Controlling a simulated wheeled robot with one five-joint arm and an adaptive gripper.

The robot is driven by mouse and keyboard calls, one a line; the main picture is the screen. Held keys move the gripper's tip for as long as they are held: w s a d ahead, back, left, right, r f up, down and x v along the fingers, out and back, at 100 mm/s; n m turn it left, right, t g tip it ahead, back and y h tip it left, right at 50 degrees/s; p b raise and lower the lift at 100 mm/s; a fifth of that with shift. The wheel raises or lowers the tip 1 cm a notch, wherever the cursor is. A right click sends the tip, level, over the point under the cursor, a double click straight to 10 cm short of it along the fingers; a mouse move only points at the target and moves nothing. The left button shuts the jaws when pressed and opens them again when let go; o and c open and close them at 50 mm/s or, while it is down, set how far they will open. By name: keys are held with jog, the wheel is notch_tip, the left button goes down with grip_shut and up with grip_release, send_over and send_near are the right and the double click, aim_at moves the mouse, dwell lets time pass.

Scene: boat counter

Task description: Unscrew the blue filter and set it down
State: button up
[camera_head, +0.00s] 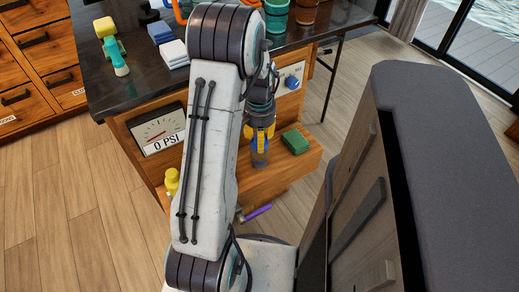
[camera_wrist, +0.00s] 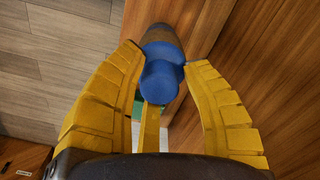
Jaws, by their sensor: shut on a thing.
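The blue filter (camera_wrist: 163,75) is between the yellow fingers of my gripper (camera_wrist: 166,60) in the wrist view. My gripper is shut on it. A brown-grey cylindrical end (camera_wrist: 160,35) shows beyond the blue part; I cannot tell whether it is part of the filter or a mount. In the head view my gripper (camera_head: 262,136) points down beside the counter front, above the low wooden ledge, with a bit of the blue filter (camera_head: 260,145) showing between its fingers. I cannot tell whether the filter is still attached to anything.
A green block (camera_head: 296,140) lies on the wooden ledge (camera_head: 275,172) right of my gripper. A gauge reading 0 PSI (camera_head: 158,130) is on the counter front. A yellow bottle (camera_head: 171,181) and a purple-handled tool (camera_head: 258,212) are low down. A grey-topped cabinet (camera_head: 435,110) stands at right.

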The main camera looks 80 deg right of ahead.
jog(key=shift+a+r, duration=0.1)
jog(key=shift+r, duration=0.05)
grip_shut()
jog(key=shift+d+r+p, duration=0.2)
jog(key=shift+r+p, duration=1.5)
jog(key=shift+r, duration=0.4)
